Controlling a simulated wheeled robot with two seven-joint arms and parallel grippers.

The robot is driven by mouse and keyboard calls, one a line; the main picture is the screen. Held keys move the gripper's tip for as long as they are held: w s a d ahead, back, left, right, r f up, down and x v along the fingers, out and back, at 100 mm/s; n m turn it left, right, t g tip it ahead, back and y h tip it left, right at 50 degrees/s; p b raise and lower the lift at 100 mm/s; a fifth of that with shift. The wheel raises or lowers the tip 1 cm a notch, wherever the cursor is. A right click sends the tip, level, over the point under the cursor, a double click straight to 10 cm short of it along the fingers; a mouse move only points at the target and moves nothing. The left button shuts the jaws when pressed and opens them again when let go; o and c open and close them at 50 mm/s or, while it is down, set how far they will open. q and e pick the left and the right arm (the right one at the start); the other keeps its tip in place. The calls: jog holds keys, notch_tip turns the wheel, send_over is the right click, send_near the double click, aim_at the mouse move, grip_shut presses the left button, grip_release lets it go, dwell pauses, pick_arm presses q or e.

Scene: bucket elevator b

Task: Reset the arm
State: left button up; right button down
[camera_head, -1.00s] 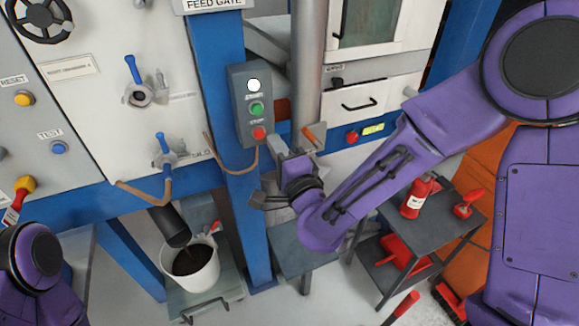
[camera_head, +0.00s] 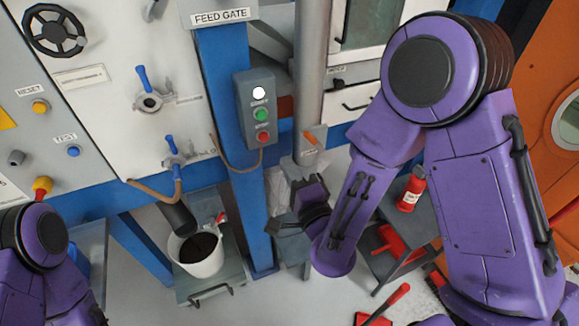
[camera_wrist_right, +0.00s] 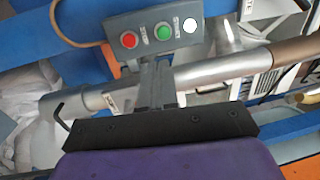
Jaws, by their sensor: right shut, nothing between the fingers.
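My right gripper (camera_head: 279,205) is in the middle of the head view, below the grey push-button box and in front of the vertical pipe. It is shut and empty, and it touches nothing that I can see. Its shut fingers (camera_wrist_right: 158,82) also show in the right wrist view, with the button box just beyond them. My right arm is purple and folds down from the upper right. Of my left arm, only purple links show at the lower left; its gripper is out of view.
The button box (camera_head: 256,108) has a white lamp, a green button and a red button. A white bucket (camera_head: 203,262) with dark material stands below a black spout. A blue post (camera_head: 236,190) stands left of my gripper.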

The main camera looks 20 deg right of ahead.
dwell(0.3)
jog(key=s+d+f+n+g+h+b, duration=0.1)
jog(key=s+d+f+n+g+b, duration=0.15)
jog(key=f, duration=0.55)
jog(key=s+d+f+n+g+h+b, duration=0.1)
jog(key=d+f+n+g, duration=0.2)
jog(key=f, duration=0.4)
jog(key=s+d+f+n+g+b, duration=0.1)
jog(key=s+f+n+g, duration=0.2)
jog(key=f, duration=0.5)
jog(key=s+d+f+n+g+h+b, duration=0.1)
jog(key=s+d+f+g+b, duration=0.2)
jog(key=s+f, duration=0.6)
jog(key=s+d+f+g+h+b, duration=0.2)
jog(key=s+d+f+g+b, duration=0.1)
jog(key=s+f, duration=0.7)
jog(key=d+f+g, duration=0.1)
jog(key=d, duration=0.1)
jog(key=shift+d+f+n+g+b, duration=0.3)
jog(key=shift+n+g+b, duration=0.05)
jog(key=shift+b, duration=0.05)
jog(key=shift+w+a, duration=0.1)
